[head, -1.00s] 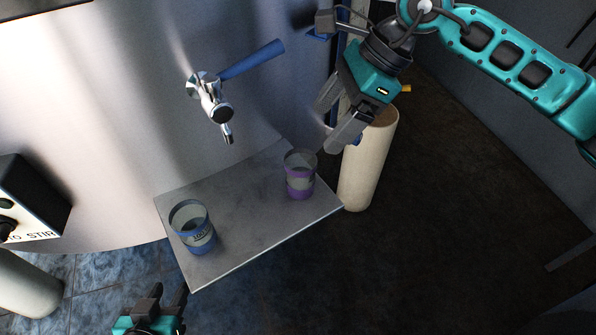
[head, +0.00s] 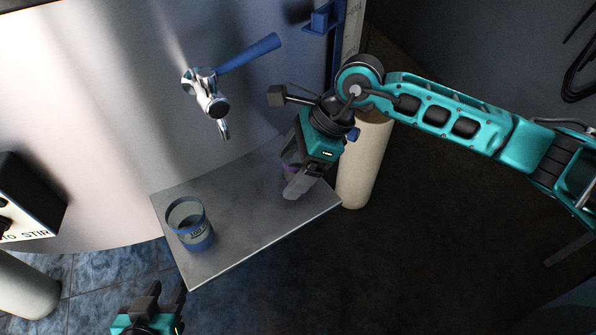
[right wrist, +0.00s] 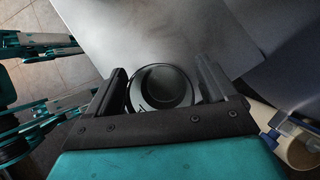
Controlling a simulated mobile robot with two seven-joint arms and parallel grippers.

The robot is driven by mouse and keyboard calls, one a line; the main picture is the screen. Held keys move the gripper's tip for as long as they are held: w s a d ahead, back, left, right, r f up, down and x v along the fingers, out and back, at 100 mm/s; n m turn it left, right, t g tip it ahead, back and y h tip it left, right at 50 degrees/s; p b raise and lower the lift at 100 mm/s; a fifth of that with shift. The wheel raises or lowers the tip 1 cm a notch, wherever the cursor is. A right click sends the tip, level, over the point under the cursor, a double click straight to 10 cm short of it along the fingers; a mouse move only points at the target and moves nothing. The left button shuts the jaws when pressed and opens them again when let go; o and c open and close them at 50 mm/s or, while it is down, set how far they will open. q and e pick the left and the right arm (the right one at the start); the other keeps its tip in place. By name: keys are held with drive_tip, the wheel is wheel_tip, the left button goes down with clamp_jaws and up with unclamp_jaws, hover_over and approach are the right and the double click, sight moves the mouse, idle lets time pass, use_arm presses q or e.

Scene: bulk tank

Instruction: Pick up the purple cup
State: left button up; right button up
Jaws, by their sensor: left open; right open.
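The purple cup (head: 289,172) stands on the metal shelf (head: 235,232) below the tap, mostly hidden behind my right gripper in the head view. In the right wrist view a round dark cup rim (right wrist: 161,88) shows between the two fingers, with a finger on each side. My right gripper (head: 290,182) is open around the cup; I cannot tell whether the fingers touch it. My left gripper (head: 163,294) is open and empty, low in the head view, in front of the shelf.
A blue-rimmed cup (head: 190,225) stands at the left of the shelf. A tap with a blue handle (head: 248,54) sticks out of the steel tank (head: 100,120) above. A cream cylindrical leg (head: 364,165) stands close to the shelf's right end. The shelf's middle is clear.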

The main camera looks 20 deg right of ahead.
drive_tip(key=c, duration=1)
